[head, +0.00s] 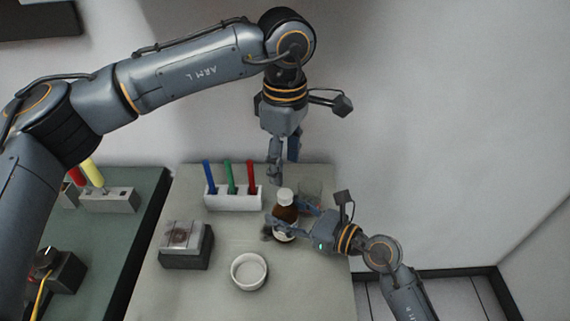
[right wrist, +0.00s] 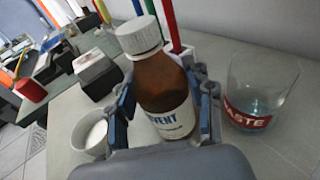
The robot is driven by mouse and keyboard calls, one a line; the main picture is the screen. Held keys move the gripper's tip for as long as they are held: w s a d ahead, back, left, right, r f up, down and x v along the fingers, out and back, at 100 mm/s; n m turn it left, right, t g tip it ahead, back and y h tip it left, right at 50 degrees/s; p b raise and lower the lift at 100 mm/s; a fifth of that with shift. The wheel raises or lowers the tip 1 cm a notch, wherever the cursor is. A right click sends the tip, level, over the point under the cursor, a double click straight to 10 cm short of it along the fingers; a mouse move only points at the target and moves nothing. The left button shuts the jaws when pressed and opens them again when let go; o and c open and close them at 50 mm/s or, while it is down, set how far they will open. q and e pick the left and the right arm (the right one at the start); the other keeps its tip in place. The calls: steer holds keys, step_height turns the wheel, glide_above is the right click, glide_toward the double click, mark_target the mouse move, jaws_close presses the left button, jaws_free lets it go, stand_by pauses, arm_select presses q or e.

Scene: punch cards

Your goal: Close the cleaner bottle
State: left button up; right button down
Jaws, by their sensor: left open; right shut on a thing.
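The cleaner bottle (head: 285,217) is brown with a white cap (head: 285,195) and a white label. It stands upright on the light table. In the right wrist view the bottle (right wrist: 163,90) shows part of a label word, and its white cap (right wrist: 139,36) sits on the neck; I cannot tell how tight it is. My right gripper (head: 284,224) is shut on the bottle's body from the right, with a finger on each side in the right wrist view (right wrist: 165,108). My left gripper (head: 283,165) is open and empty, pointing down above and behind the cap.
A white rack (head: 233,198) with blue, green and red pens stands behind left. A glass (head: 311,190) with a red label reading "WASTE" is right of the bottle. A white bowl (head: 249,287) and grey box (head: 186,259) are in front and left. The table's front right is clear.

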steer(key=shift+c, duration=2.3)
jaws_free()
steer(key=shift+d, duration=0.1)
steer(key=v, duration=1.2)
steer(key=shift+f, duration=0.15)
